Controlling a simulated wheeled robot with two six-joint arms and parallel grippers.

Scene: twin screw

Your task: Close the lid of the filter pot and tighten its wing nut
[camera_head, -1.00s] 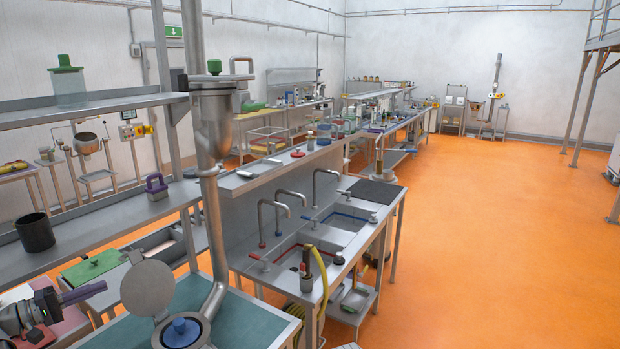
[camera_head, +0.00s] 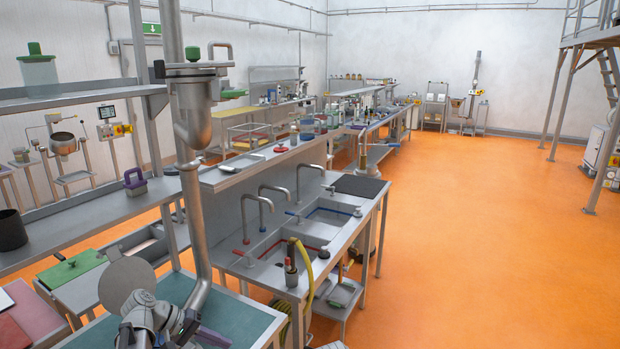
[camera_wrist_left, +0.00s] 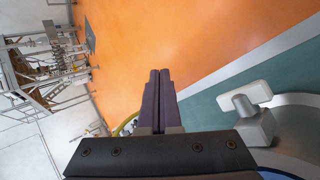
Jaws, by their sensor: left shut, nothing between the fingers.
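The round grey lid (camera_head: 127,280) of the filter pot stands open, tilted up, at the lower left of the head view. My left arm hides most of the pot there. In the left wrist view the pot's grey rim (camera_wrist_left: 302,101) and a bit of blue inside show at lower right. The pale wing nut (camera_wrist_left: 245,106) sits at the pot's edge, right of my fingers and apart from them. My left gripper (camera_head: 213,337) has purple fingers, also seen in the left wrist view (camera_wrist_left: 158,78); they are shut and empty. My right gripper is not in view.
The pot stands on a teal-topped bench (camera_head: 250,318). A thick steel pipe (camera_head: 203,245) rises close beside my left arm. A sink unit (camera_head: 300,245) with taps lies to the right. A shelf with a black cup (camera_head: 11,230) is at left. The orange floor is open.

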